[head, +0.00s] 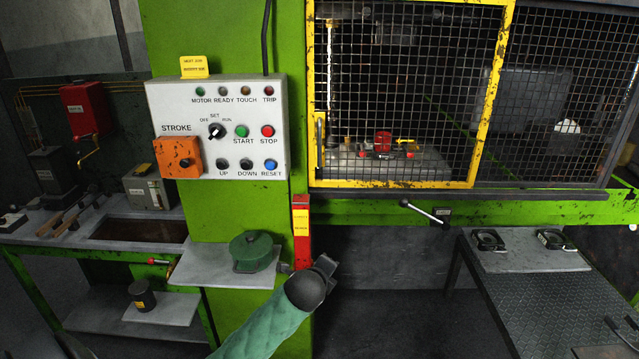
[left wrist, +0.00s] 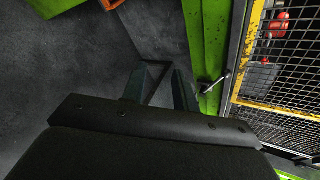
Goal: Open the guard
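The guard (head: 478,105) is a yellow-framed wire mesh panel across the left part of the press opening. The guard covers that opening, and the die area shows through the mesh. Part of the guard's yellow frame (left wrist: 247,50) shows at the right of the left wrist view. My left gripper (head: 326,264) is below and close to the guard's lower left corner, apart from it, in front of the green post. In the left wrist view its fingers (left wrist: 160,88) stand apart with nothing between them. My right gripper is not in view.
A control panel (head: 216,128) is left of the guard. A red upright strip (head: 301,235) is just behind my gripper. A silver lever (head: 425,212) sticks out below the guard. A metal table (head: 540,285) stands right.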

